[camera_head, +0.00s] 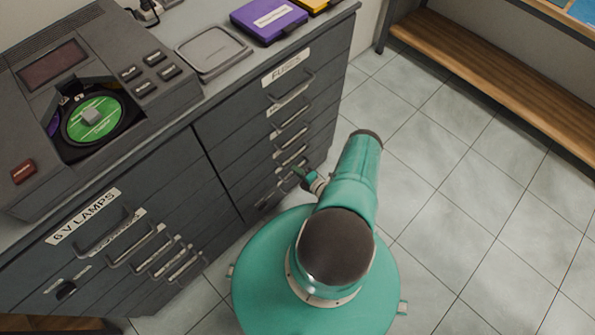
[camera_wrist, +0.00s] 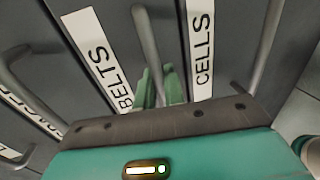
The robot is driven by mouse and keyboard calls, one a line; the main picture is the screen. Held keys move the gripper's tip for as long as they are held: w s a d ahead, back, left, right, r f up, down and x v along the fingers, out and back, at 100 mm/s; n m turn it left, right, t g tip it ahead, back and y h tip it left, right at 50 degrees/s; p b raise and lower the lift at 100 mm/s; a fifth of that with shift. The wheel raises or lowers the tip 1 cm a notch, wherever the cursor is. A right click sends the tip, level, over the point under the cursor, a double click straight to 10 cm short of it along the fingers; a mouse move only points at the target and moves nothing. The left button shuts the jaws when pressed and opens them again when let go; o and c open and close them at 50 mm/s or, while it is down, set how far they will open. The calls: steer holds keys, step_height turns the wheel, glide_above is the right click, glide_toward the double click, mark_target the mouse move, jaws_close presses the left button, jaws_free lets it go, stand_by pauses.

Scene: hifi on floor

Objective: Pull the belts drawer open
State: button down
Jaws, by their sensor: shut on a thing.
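The belts drawer, marked by its white BELTS label (camera_wrist: 98,62), is in the wrist view. Its grey bar handle (camera_wrist: 147,40) runs beside the label. My gripper (camera_wrist: 158,84) has its green fingers around this handle, shut on it. In the head view my gripper (camera_head: 301,173) is at the front of the right drawer column, low down, partly hidden by my arm. The belts label cannot be read in that view. The drawer front looks about level with its neighbours, but I cannot tell exactly.
The CELLS label (camera_wrist: 202,50) and another handle (camera_wrist: 266,45) are close on the right in the wrist view. In the head view, a FUSES drawer (camera_head: 285,68) is above and 6V LAMPS drawers (camera_head: 83,216) are left. Tiled floor (camera_head: 480,200) is clear up to a wooden bench (camera_head: 490,65).

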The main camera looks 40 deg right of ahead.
steer(key=f+v, duration=0.2)
steer(key=v, duration=1)
steer(key=s+a+f+v, duration=0.1)
steer(key=f+v, duration=0.2)
steer(key=v, duration=1)
steer(key=shift+s+d, duration=0.4)
steer(key=shift+d, duration=0.05)
steer(key=c, duration=1.6)
jaws_free()
steer(key=shift+o, duration=0.2)
steer(key=v, duration=1.3)
steer(key=shift+s, duration=0.35)
